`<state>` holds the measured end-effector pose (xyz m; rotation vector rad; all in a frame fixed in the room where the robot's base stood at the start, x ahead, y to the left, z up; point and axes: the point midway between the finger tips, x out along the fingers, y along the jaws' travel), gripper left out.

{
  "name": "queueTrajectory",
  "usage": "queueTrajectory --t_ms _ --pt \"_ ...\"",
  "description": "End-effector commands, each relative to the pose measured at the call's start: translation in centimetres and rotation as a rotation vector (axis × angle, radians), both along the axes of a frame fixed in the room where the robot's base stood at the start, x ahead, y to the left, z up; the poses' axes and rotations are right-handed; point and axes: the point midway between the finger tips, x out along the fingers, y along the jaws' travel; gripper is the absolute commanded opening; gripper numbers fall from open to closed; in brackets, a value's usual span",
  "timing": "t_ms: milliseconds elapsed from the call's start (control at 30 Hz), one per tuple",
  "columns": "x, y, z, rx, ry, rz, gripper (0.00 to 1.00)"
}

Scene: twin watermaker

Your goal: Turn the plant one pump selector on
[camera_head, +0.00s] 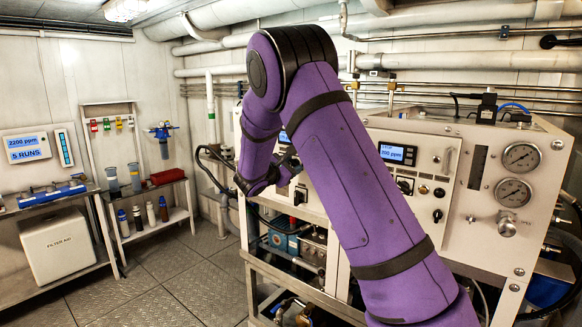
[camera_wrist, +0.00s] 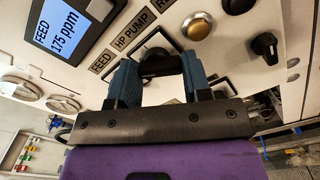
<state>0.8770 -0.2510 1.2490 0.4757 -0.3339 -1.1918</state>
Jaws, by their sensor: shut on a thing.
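My gripper (camera_wrist: 158,66) is at a white control panel (camera_wrist: 228,62) in the wrist view. Its two blue fingers are shut on a dark selector knob (camera_wrist: 154,50) beside the "HP PUMP" label (camera_wrist: 132,31). The "FEED" label (camera_wrist: 101,62) is to the left. A display (camera_wrist: 70,30) above left reads "FEED 175 ppm". In the head view my gripper (camera_head: 284,170) is at the left machine's front, partly hidden by my purple arm.
A brass button (camera_wrist: 198,27) and another black knob (camera_wrist: 264,44) are close to the right of my gripper. The right machine (camera_head: 520,235) has gauges and a display (camera_head: 397,153). Shelves with bottles (camera_head: 137,218) stand at the left. The floor (camera_head: 175,275) between is clear.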

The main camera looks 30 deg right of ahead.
Motion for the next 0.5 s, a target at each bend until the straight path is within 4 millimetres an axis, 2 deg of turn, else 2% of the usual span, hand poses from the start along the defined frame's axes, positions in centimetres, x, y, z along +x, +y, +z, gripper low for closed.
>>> queueTrajectory --t_ms 267,500 --pt "0.01 0.03 -0.07 0.047 -0.13 0.0 0.21" --pt "0.03 0.05 -0.14 0.119 -0.33 0.0 0.21"
